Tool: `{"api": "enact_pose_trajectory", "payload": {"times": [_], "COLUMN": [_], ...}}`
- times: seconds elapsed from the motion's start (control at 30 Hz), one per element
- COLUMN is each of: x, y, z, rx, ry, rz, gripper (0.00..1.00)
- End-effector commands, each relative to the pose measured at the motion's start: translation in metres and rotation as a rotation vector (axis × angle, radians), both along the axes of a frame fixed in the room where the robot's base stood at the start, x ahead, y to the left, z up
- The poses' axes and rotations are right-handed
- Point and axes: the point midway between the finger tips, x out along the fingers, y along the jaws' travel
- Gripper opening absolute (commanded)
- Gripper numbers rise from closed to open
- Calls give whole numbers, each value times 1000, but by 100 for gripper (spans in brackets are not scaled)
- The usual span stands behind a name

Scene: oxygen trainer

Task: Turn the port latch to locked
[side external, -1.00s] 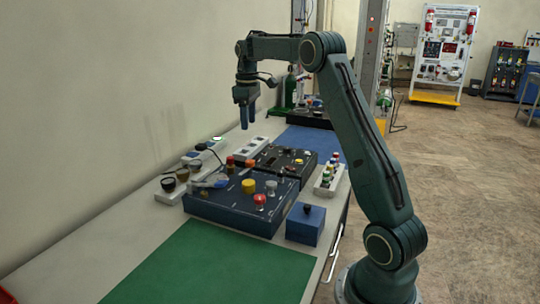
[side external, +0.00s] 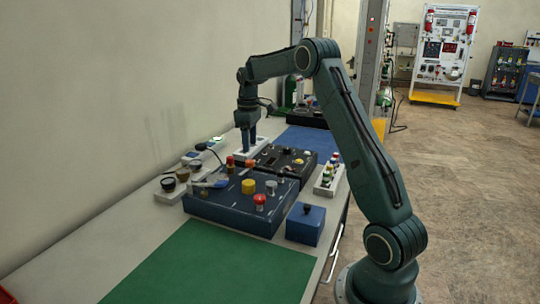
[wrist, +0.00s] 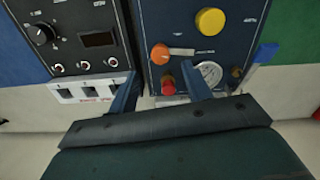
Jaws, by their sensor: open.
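My gripper (side external: 248,146) points down, open and empty, above the wall side of the panels. Its two fingers show apart in the wrist view (wrist: 160,72). The blue panel (side external: 215,208) carries an orange knob (wrist: 160,54) with a pale bar pointing right in the wrist view. A red knob (wrist: 168,85) sits between the fingers in that view. I cannot read which part is the port latch.
The panel also has a yellow knob (side external: 248,186), a red button (side external: 260,200) and a round gauge (wrist: 208,72). A black panel (side external: 292,157) stands behind it. A blue box (side external: 305,224) stands in front. The green mat (side external: 210,265) is clear.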

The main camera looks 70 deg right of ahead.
Motion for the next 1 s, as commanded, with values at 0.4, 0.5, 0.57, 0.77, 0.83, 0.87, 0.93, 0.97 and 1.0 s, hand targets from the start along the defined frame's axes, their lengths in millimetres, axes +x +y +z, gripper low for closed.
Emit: {"api": "enact_pose_trajectory", "payload": {"times": [0.4, 0.5, 0.57, 0.77, 0.83, 0.87, 0.93, 0.97, 1.0], "x": [0, 0, 0, 0, 0, 0, 0, 0, 0], "y": [0, 0, 0, 0, 0, 0, 0, 0, 0], "z": [-56, -61, -64, -66, -66, -66, -66, -65, -65], "rx": [2, 0, 0, 0, 0, 0, 0, 0, 0], "ry": [2, 0, 0, 0, 0, 0, 0, 0, 0], "rz": [0, 0, 0, 0, 0, 0, 0, 0, 0], "gripper": [49, 49, 49, 49, 49, 49, 41, 35, 28]}}
